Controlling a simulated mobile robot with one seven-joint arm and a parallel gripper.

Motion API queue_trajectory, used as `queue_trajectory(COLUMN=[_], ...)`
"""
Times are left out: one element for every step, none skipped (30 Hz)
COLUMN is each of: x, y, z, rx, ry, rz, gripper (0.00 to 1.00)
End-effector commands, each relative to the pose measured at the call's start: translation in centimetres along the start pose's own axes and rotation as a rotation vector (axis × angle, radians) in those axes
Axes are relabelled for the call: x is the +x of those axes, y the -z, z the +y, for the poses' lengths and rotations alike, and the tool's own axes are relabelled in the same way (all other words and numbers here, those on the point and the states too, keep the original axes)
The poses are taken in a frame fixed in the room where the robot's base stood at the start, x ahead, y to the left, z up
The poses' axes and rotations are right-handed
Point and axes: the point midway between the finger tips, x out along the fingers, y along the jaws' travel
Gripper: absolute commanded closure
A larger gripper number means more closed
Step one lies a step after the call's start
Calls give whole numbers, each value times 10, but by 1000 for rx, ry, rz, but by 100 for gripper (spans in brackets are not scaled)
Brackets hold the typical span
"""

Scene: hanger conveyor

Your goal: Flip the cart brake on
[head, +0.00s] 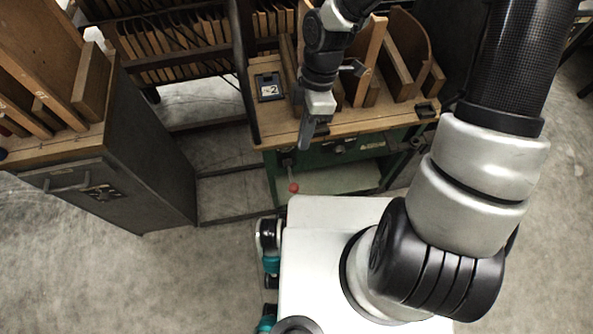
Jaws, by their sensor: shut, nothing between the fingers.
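A wooden-topped cart with a green front (348,148) stands at the back centre, just beyond my white base. A thin lever with a red ball knob (293,187) hangs below the left part of its front edge; it looks like the brake lever, though its setting cannot be told. My gripper (305,142) points down in front of the cart's top edge, above and slightly right of the red knob. Its fingers are shut and empty. A gap shows between the fingertips and the knob, with no contact visible.
A dark box labelled 2 (269,87) sits on the cart top, beside upright wooden dividers (394,68). A dark cabinet (150,150) with wooden racks stands at left. Racks of hangers (172,44) fill the back. Bare concrete floor (160,270) is free at front left.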

Motion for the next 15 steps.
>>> queue_trajectory(x=[1, 2, 4, 6, 9, 14, 19, 24, 32, 38, 45, 54, 61, 68, 76], y=[0, 0, 0, 0, 0, 0, -1, -1, -1, 0, 0, -1, -1, -1, -1], z=[0, 0, 0, 0, 0, -1, 0, 0, -1, 0, 0, 0, -1, -1, -1], rx=[0, 0, 0, 0, 0, 0, -1, -1, -1, 0, 0, 0, -1, -1, -1], ry=[0, 1, 2, 2, 3, 4, 3, 4, 5, 5, 5, 5, 5, 6, 5], rz=[0, 0, 0, -1, -1, -1, -1, -1, -1, -1, -1, -1, -1, -1, -2], gripper=[100, 100, 100, 100, 100, 100, 100, 100, 100, 100, 100, 100, 100, 100, 100])
